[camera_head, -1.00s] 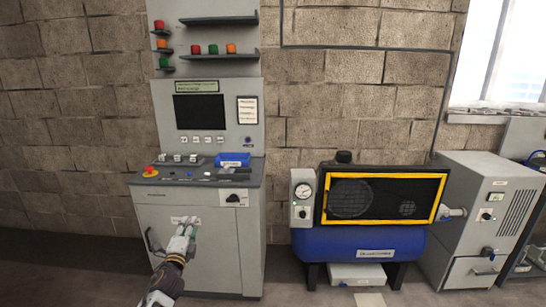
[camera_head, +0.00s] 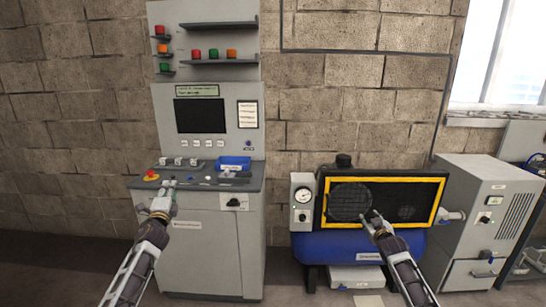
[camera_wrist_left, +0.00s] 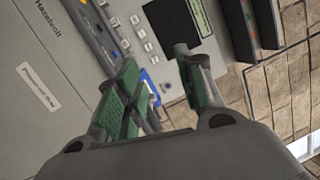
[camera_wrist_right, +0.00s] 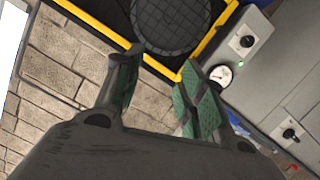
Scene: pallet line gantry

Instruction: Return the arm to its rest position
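My left gripper (camera_head: 168,190) is raised in front of the grey control cabinet (camera_head: 192,255), near the front edge of its desk. In the left wrist view its green-padded fingers (camera_wrist_left: 165,85) stand apart with nothing between them. My right gripper (camera_head: 372,217) is in front of the blue compressor (camera_head: 350,245), by the yellow-framed black grille (camera_head: 400,200). In the right wrist view its fingers (camera_wrist_right: 155,90) are apart and empty. Whether either gripper touches anything is not clear.
Shelves (camera_head: 218,61) with coloured lamps are above. A grey cabinet (camera_head: 470,200) stands right of the compressor. Floor shows between the control cabinet and compressor.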

